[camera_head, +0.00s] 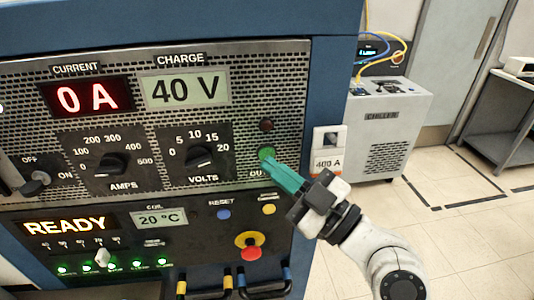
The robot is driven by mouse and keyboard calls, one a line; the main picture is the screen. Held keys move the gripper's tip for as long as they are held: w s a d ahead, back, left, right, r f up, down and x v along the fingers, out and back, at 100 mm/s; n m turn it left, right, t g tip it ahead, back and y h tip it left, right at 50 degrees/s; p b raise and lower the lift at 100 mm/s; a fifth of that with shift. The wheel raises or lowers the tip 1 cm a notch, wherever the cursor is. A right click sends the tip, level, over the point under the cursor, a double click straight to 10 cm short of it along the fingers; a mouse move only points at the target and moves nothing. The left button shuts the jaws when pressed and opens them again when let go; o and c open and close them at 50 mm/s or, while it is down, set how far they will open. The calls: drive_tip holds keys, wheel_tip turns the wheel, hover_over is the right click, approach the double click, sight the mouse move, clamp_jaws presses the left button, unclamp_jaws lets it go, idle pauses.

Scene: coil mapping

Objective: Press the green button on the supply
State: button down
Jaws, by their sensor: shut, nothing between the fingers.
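The supply (230,78) fills the left of the head view, with a perforated front panel. Its green button (266,153) sits on the right side of the panel, below a dark red round light or button (266,125). My gripper (268,166) is shut and empty, its teal fingertips just below the green button. They cover part of the label under it, of which "OU" shows. I cannot tell whether the tips touch the button. The current display (87,97) reads 0 A, the charge display (185,90) reads 40 V, and the status display (67,226) reads READY.
Near the gripper are a 400 A tag (329,150), a yellow button (269,209), a blue reset button (223,214) and a red emergency knob (251,252). Handles (262,284) stick out at the bottom.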

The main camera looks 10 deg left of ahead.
drive_tip(key=shift+w+b, duration=0.15)
drive_tip(key=shift+b, duration=0.15)
drive_tip(key=shift+w+a+b, duration=0.1)
drive_tip(key=shift+w+b, duration=0.15)
drive_tip(key=shift+b, duration=0.05)
drive_tip(key=shift+w+a+b, duration=0.1)
drive_tip(key=shift+w+b, duration=0.25)
idle(0.5)
drive_tip(key=shift+s, duration=0.1)
drive_tip(key=shift+s+d, duration=0.2)
drive_tip(key=shift+s, duration=0.5)
drive_tip(key=shift+b, duration=0.3)
drive_tip(key=s, duration=0.2)
drive_tip(key=s+d+b, duration=0.1)
drive_tip(key=s, duration=0.1)
drive_tip(key=shift+s+d, duration=0.2)
drive_tip(key=shift+s, duration=0.2)
